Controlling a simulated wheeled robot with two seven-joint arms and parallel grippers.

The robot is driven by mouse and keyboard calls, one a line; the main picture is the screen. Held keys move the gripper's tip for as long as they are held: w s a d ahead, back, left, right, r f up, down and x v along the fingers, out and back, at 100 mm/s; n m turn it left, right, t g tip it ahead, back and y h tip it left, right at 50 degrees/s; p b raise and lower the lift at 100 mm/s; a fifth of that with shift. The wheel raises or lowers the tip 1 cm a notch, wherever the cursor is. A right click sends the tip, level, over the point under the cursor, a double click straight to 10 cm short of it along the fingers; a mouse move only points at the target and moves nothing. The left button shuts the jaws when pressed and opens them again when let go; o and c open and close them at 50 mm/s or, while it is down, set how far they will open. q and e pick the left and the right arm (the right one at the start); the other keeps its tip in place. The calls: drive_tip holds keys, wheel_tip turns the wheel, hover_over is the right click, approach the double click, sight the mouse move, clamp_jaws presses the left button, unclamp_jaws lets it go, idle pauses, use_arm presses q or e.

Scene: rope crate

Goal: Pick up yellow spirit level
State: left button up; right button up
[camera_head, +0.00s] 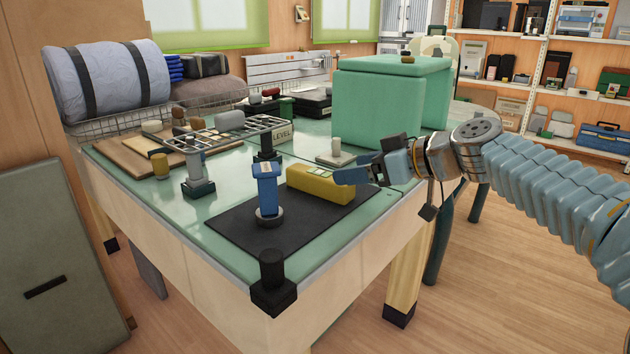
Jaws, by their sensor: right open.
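My left gripper is not in view.
A blue upright tool (267,190) stands on the mat, left of the level. A wire rack (222,136) stands behind it. A large green box (378,108) stands at the back right. A black corner post (272,268) marks the front table corner.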

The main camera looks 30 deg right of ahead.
sight(322, 174)
drive_tip(key=x, duration=0.3)
drive_tip(key=shift+w+a+f, duration=0.1)
drive_tip(key=shift+w, duration=0.15)
drive_tip(key=x, duration=0.3)
drive_tip(key=p+x, duration=0.1)
drive_tip(key=x, duration=0.1)
drive_tip(key=shift+w+d+f, duration=0.1)
drive_tip(key=shift+w+d, duration=0.15)
drive_tip(key=shift+d, duration=0.05)
drive_tip(key=shift+c, duration=0.2)
drive_tip(key=c, duration=1.2)
drive_tip(key=shift+c, duration=0.2)
wheel_tip(322, 174, up, 10)
drive_tip(key=p, duration=0.2)
